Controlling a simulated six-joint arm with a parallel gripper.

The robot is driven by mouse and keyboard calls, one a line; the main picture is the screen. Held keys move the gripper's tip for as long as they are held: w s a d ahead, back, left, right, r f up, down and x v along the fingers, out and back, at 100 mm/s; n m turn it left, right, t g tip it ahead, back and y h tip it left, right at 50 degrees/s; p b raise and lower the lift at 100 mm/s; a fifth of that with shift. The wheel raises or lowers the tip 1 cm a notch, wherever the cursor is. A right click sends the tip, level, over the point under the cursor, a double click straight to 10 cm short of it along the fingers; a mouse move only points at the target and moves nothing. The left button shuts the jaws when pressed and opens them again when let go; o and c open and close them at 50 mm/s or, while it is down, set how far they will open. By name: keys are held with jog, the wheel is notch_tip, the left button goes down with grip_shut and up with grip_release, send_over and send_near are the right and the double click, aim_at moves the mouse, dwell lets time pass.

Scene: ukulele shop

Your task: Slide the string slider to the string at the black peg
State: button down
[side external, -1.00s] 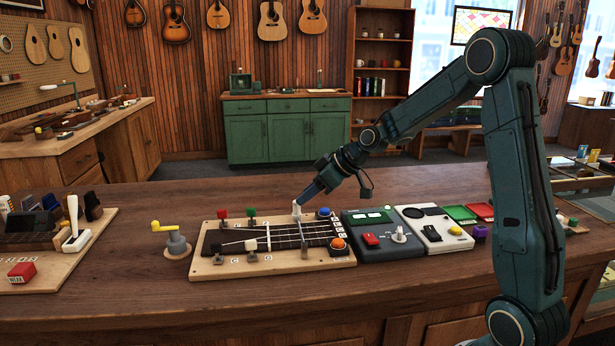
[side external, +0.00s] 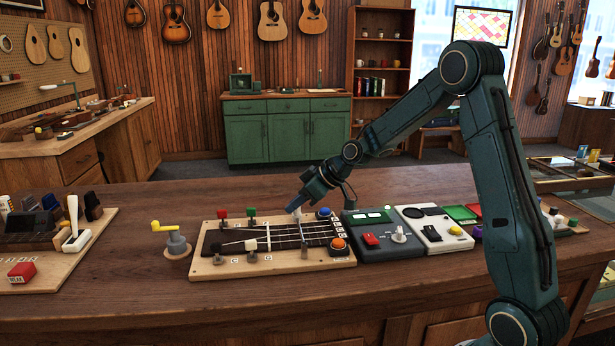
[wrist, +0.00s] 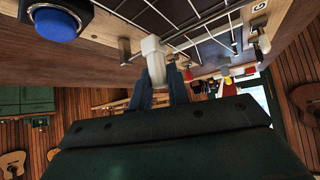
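The wooden string board (side external: 205,270) lies on the counter, with a dark fretboard and pale strings running lengthwise. A white knob, which looks like the string slider (wrist: 153,60), stands at the board's far edge. My gripper (side external: 297,210) points down at it, and in the wrist view its two dark fingers (wrist: 160,88) stand on either side of the knob. I cannot tell whether they press on it. At the board's left end are a red peg (side external: 222,213), a green peg (side external: 251,212), a black peg (side external: 216,248) and a white peg (side external: 251,245).
A blue button (side external: 323,212) and an orange button (side external: 338,243) sit on the board's right end. A grey box with a red switch (side external: 370,239) and a white box (side external: 440,240) stand to the right. A yellow-handled crank (side external: 177,243) stands at the left.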

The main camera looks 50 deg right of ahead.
aim_at(300, 212)
jog(key=shift+s+a, duration=1.85)
jog(key=shift+a, duration=0.05)
jog(key=c, duration=1.3)
grip_release()
jog(key=shift+c, duration=0.2)
jog(key=shift+s+d+r, duration=0.1)
jog(key=shift+r, duration=0.05)
jog(key=v, duration=1.3)
jog(key=shift+s+r, duration=0.15)
